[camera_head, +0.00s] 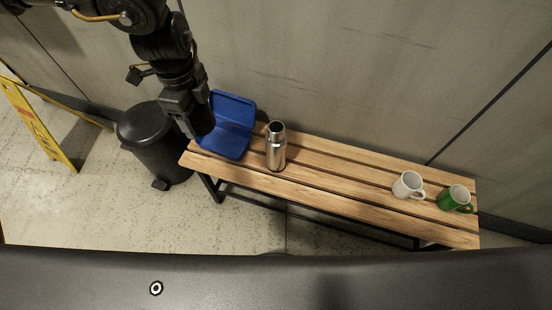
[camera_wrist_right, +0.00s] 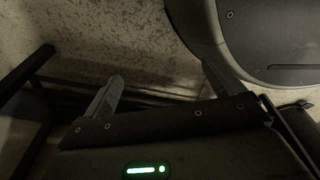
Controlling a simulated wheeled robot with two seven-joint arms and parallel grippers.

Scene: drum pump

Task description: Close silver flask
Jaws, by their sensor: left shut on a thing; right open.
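The silver flask (camera_head: 276,152) stands upright on the wooden bench, to the right of the blue box. A dark round opening shows at its top, and no separate lid can be made out. My left gripper (camera_head: 201,128) points down at the box's left side, apart from the flask. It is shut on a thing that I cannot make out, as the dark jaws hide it. My right gripper (camera_wrist_right: 160,86) shows only in the right wrist view, with its fingers spread and nothing between them.
The slatted bench (camera_head: 330,188) runs along the grey wall. An open blue box (camera_head: 226,137) lies at its left end. A white mug (camera_head: 407,185) and a green mug (camera_head: 453,198) stand at the right. A black bin (camera_head: 155,145) and a yellow sign (camera_head: 38,125) are left.

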